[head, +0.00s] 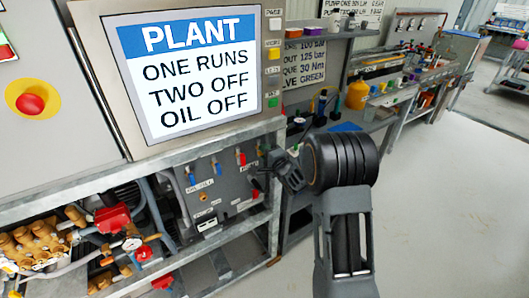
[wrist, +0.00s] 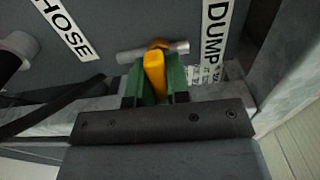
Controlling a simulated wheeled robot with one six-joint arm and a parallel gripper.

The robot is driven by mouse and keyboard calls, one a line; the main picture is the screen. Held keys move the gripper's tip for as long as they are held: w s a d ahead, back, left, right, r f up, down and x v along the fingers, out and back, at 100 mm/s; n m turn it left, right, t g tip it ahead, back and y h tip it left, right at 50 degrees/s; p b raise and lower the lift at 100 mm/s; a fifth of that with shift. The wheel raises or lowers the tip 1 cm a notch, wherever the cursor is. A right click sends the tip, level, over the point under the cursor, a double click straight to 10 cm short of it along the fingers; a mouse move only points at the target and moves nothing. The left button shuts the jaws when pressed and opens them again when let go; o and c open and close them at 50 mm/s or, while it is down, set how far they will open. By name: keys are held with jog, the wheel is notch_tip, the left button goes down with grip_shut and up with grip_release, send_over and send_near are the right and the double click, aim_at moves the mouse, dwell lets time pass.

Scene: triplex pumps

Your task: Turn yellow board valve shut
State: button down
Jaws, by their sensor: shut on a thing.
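The yellow board valve's lever (wrist: 155,75) shows in the wrist view between the green pads of my gripper (wrist: 156,92). My gripper is shut on it. The lever points from a short silver pipe (wrist: 178,49) down the picture, roughly across the pipe. The pads and black jaw hide its lower end. In the head view my gripper (head: 272,167) is at the right part of the grey valve board (head: 222,187), and I cannot make out the yellow lever behind it.
HOSE (wrist: 65,28) and DUMP (wrist: 215,40) labels flank the valve. The board also carries a blue-handled valve (head: 191,177) and a red-handled one (head: 240,157). A PLANT sign (head: 187,75) hangs above. A pump with brass parts (head: 35,245) is at lower left. Open floor (head: 450,210) lies right.

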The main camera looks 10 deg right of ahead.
jog(key=c, duration=1.1)
grip_release()
jog(key=shift+s, duration=0.15)
jog(key=v, duration=1.3)
jog(key=shift+s, duration=0.3)
jog(key=shift+d, duration=0.1)
